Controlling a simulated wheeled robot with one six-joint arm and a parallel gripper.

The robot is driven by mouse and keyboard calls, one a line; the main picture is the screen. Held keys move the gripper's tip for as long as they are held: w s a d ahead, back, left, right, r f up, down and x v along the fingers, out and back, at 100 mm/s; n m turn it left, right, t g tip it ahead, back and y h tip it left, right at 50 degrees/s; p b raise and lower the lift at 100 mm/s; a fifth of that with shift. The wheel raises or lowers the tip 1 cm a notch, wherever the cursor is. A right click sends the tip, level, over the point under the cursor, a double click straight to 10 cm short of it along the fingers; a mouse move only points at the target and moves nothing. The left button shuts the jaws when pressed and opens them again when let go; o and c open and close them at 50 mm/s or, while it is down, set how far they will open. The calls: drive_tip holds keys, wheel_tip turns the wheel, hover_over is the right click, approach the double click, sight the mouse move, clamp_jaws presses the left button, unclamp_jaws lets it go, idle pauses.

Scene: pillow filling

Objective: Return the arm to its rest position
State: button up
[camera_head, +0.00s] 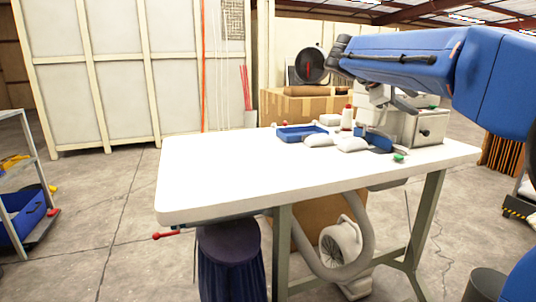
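My blue arm (400,62) reaches in from the right edge, above the right part of the white table (225,180). Its dark wrist joint (337,58) is at the left end of the blue link. Small grey parts (402,103) show under the link, in front of a pale machine. I cannot make out whether they are my gripper's fingers, nor whether the gripper is open or holds anything. White pillow-like pieces (352,144) and a blue tray (300,133) lie on the table, below the arm and apart from it.
A pale machine with a metal box (430,127) stands at the table's back right. A white spool (347,117) and a green item (399,157) are nearby. The table's left half is clear. A shelf (32,165) stands left.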

drive_tip(key=s+a+f+m+y, duration=0.3)
drive_tip(key=s+f+y, duration=0.1)
drive_tip(key=s+f, duration=0.8)
drive_tip(key=s+a+f+m+y, duration=0.3)
drive_tip(key=s+a+f+y, duration=0.1)
drive_tip(key=s+f, duration=0.8)
drive_tip(key=s+a+f+m+y, duration=0.3)
drive_tip(key=s+a+f+y, duration=0.1)
drive_tip(key=s+f, duration=0.8)
drive_tip(key=shift+s+a+f+m+t, duration=0.15)
drive_tip(key=shift+f+m+t, duration=0.15)
drive_tip(key=shift+f+t, duration=0.1)
